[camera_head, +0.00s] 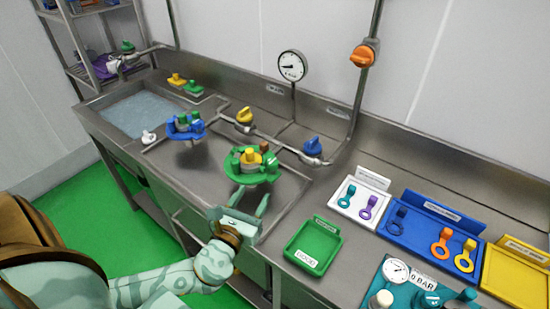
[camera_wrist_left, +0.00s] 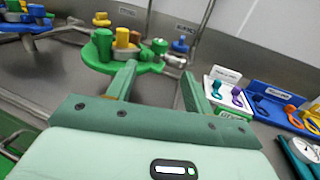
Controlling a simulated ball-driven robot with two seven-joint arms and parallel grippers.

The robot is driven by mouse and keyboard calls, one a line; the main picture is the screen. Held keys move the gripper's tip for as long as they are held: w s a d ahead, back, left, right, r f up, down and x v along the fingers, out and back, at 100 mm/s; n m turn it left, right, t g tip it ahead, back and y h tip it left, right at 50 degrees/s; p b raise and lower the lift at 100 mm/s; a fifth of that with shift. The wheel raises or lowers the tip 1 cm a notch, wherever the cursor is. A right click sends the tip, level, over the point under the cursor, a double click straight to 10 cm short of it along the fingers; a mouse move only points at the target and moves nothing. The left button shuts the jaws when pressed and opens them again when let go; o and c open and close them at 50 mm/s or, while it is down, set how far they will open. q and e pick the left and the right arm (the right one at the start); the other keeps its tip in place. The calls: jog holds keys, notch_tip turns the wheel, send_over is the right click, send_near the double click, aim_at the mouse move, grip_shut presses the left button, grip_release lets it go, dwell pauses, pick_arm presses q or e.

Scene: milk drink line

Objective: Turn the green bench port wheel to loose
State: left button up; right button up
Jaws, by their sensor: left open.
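A green round port wheel (camera_head: 237,172) sits on the steel bench in the middle of the head view, with a yellow knob and green and brown pieces on it. The wheel also shows in the left wrist view (camera_wrist_left: 101,65), with a tall green post at its near left. My left gripper (camera_head: 250,197) is open and empty, just in front of the wheel, fingers pointing toward it. In the left wrist view my gripper (camera_wrist_left: 157,74) has its left fingertip overlapping the wheel's near edge; contact cannot be told. My right gripper is out of view.
A blue port wheel (camera_head: 185,130) stands at left, near the water basin (camera_head: 140,113). Pipes with a yellow valve (camera_head: 244,116) and blue valve (camera_head: 312,147) run behind. A green tray (camera_head: 312,248), white tray (camera_head: 360,205) and blue tray (camera_head: 425,240) lie at right.

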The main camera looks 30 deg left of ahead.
aim_at(275, 159)
pick_arm(q)
jog(key=w+a, duration=0.1)
jog(key=w, duration=0.4)
jog(key=w+a+b, duration=0.1)
jog(key=w, duration=0.4)
jog(key=w+a, duration=0.1)
jog(key=w, duration=0.4)
jog(key=shift+w, duration=0.3)
jog(key=c, duration=1)
